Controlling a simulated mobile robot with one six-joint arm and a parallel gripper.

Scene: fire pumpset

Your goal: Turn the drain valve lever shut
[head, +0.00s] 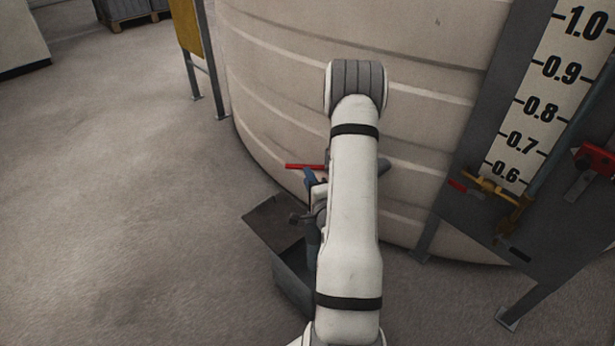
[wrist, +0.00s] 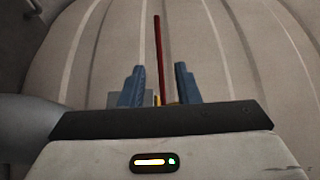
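The red drain valve lever (head: 304,167) sticks out level to the left from behind my arm, low beside the big beige tank (head: 420,60). In the wrist view the lever (wrist: 157,50) stands as a thin red bar between the two blue fingers of my gripper (wrist: 160,72). The fingers are apart, with a gap on both sides of the lever. In the head view a blue finger of my gripper (head: 311,181) shows just below the lever. The valve body is mostly hidden by my arm; a bit of yellow shows at the lever's base in the wrist view.
A grey open box (head: 289,272) stands on the floor below the lever. The floor at left is clear.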

